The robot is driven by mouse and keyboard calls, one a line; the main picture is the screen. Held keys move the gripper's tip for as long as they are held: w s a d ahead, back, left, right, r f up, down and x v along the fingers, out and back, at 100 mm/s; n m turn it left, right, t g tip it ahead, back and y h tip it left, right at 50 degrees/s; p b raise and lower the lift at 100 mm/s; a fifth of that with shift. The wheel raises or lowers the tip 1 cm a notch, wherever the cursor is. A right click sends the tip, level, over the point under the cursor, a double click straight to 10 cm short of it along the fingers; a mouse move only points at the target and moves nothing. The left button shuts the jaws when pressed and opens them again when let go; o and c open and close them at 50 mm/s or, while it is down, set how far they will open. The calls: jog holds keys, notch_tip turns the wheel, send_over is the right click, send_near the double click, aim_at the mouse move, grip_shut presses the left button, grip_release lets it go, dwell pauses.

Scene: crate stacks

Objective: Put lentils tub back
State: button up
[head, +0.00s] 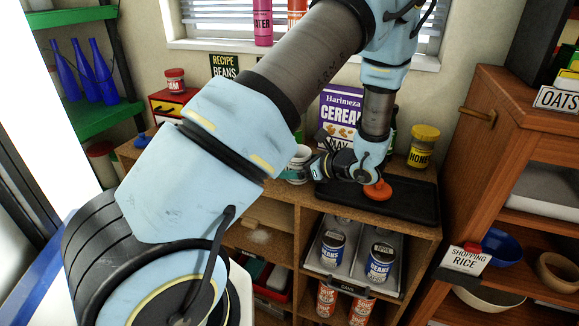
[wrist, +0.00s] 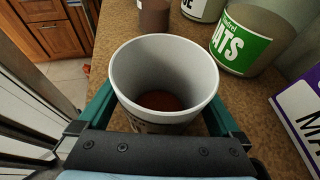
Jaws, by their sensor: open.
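A white open-topped tub (wrist: 165,62) stands on the speckled counter in the wrist view, with a little reddish-brown content at its bottom. Its label is mostly hidden, so I cannot read whether it is the lentils tub. My gripper (wrist: 160,112) is open, with one green finger on each side of this tub; I cannot tell if they touch it. In the head view my gripper (head: 297,174) is at the white tub (head: 301,155) on the counter top. An orange lid (head: 378,190) lies on the black tray (head: 420,207), right of my gripper.
An oats tub (wrist: 243,40) and another white tub (wrist: 203,8) stand close behind in the wrist view. A cereal box (head: 342,105) and honey jar (head: 423,147) stand at the counter's back. Bean cans (head: 332,248) fill a shelf below. The tray's right part is clear.

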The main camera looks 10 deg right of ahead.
jog(key=b+v, duration=0.2)
jog(key=v, duration=1)
jog(key=shift+r+b, duration=0.2)
jog(key=shift+b, duration=0.1)
